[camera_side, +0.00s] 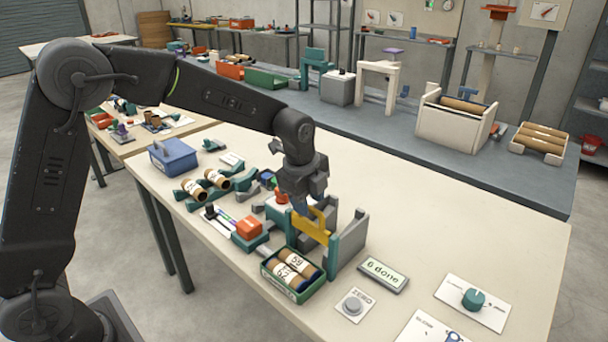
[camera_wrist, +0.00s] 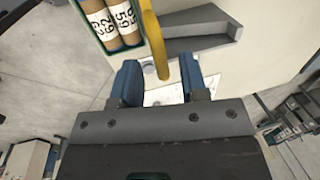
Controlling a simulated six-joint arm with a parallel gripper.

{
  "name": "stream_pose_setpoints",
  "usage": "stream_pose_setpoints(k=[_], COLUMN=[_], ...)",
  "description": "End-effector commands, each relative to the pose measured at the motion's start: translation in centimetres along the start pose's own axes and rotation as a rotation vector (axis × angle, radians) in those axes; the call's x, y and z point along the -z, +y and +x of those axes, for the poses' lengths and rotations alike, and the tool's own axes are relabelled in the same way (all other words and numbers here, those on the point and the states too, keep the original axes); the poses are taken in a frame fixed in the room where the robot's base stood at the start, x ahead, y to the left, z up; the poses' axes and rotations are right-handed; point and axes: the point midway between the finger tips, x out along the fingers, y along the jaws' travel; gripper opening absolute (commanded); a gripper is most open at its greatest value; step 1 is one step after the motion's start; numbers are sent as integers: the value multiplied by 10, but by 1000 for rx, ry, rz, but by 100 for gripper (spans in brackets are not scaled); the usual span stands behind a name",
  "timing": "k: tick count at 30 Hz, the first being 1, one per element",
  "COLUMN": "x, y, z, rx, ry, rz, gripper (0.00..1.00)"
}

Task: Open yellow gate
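The yellow gate (camera_side: 311,229) is a flat yellow piece on the winder, beside a teal and grey upright bracket (camera_side: 348,244). My gripper (camera_side: 300,209) is pointed down at the left end of the gate in the side view. In the wrist view, my gripper (camera_wrist: 160,64) has its two blue fingers apart. A curved yellow bar of the gate (camera_wrist: 153,38) reaches into the space between the fingertips, with a gap visible on both sides. The gate's lower edge and how far it is shut cannot be told.
A green tray (camera_side: 268,281) with numbered cardboard tubes (camera_side: 293,267) stands in front of the winder. A "6 done" display (camera_side: 383,274), a ZERO button (camera_side: 353,304) and a teal knob (camera_side: 473,299) are to the right. A blue box (camera_side: 174,157) stands at the left.

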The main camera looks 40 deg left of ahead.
Motion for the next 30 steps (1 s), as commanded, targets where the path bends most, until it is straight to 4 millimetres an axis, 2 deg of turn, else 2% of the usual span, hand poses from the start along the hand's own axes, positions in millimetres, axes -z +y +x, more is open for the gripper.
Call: stream_pose_setpoints(k=[9, 15, 21, 30], x=[0, 0, 0, 0], y=[-1, 0, 0, 0], z=[-70, -106, -124, -126], rx=[7, 4, 2, 1], ry=[1, 1, 1, 0], rz=[1, 1, 1, 1], gripper=[40, 40, 40, 40])
